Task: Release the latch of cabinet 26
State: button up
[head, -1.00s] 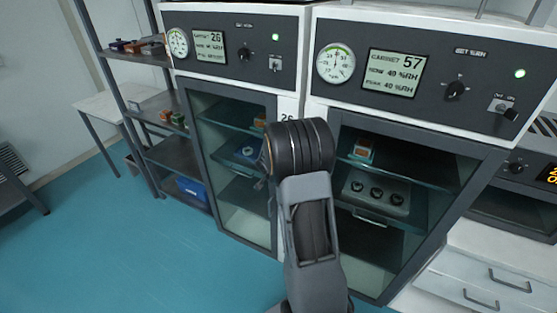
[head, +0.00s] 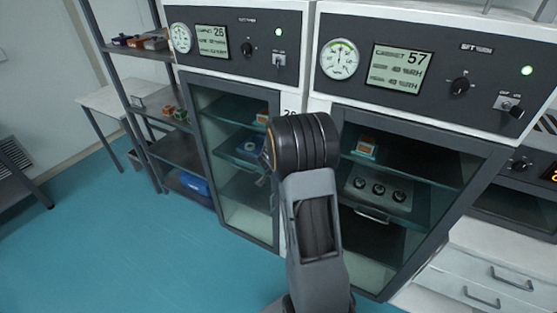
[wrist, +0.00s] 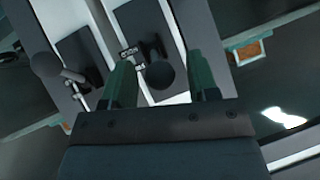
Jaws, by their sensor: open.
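Cabinet 26 (head: 242,65) stands left of centre in the head view, its glass door looking shut. My arm covers the strip between it and cabinet 57, hiding the latch and my gripper there. In the wrist view my gripper (wrist: 163,66) is open, with two green fingers. A dark latch plate (wrist: 143,28) with a round-ended lever (wrist: 160,75) shows between and beyond the fingers. A second plate (wrist: 77,50) with a similar lever (wrist: 48,65) is to the left, outside the fingers. I cannot tell which latch belongs to cabinet 26, nor whether anything touches.
Cabinet 57 (head: 440,82) stands close on the right, with a grey box (head: 376,193) inside. A shelf rack (head: 130,100) with small parts is left of cabinet 26. White drawers (head: 485,275) are at lower right. The blue floor (head: 110,250) at left is clear.

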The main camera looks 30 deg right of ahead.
jog(key=p+v, duration=0.2)
jog(key=v, duration=1.1)
jog(key=shift+s, duration=0.1)
